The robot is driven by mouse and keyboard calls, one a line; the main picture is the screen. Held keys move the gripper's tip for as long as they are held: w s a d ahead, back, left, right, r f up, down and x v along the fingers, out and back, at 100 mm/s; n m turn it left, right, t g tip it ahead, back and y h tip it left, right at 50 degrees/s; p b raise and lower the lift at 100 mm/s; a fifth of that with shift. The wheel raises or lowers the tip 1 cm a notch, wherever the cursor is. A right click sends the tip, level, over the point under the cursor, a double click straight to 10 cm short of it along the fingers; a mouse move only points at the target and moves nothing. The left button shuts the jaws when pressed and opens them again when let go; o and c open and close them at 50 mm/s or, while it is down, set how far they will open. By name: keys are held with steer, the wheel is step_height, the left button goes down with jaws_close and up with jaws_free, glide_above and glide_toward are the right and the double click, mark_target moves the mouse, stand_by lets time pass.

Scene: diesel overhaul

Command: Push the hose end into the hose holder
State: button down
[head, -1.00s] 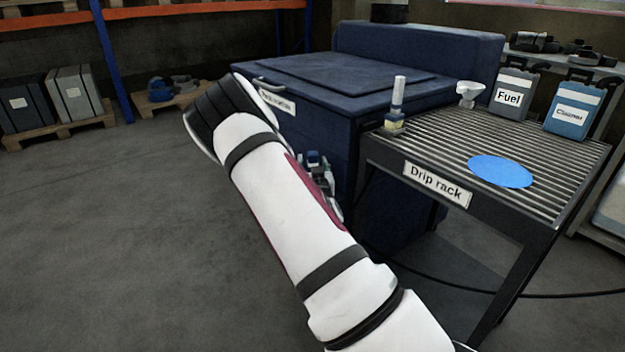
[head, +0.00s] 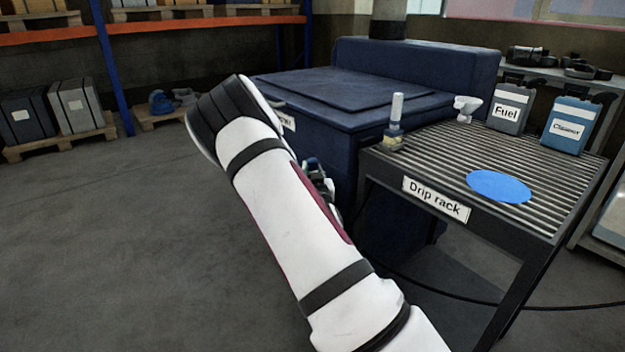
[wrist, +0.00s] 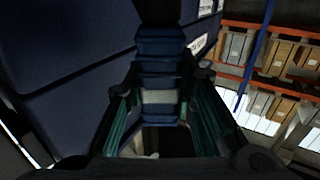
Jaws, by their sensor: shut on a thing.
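My gripper (wrist: 158,108) is shut on a blue, ribbed piece with a pale band (wrist: 158,97), which I take to be the hose end. It lies between the two green-lined fingers in the wrist view. A dark upright shape (wrist: 158,18) stands just beyond it; I cannot tell whether it is the hose holder or whether the two touch. I cannot clearly make out the hose holder in the head view.
The blue cabinet (head: 350,85) stands close to my gripper. The drip rack (head: 455,165) to its right holds a small bottle-like item (head: 394,125), a fuel can (head: 508,108), a cleaner can (head: 568,127) and a blue disc (head: 499,186). A black cable or hose (head: 560,307) crosses the floor. Open floor lies left.

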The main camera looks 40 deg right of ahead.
step_height(320, 180, up, 8)
steer(key=shift+f+p, duration=0.1)
steer(key=shift+p, duration=0.7)
step_height(320, 180, up, 7)
steer(key=p, duration=0.3)
steer(key=shift+p, duration=0.3)
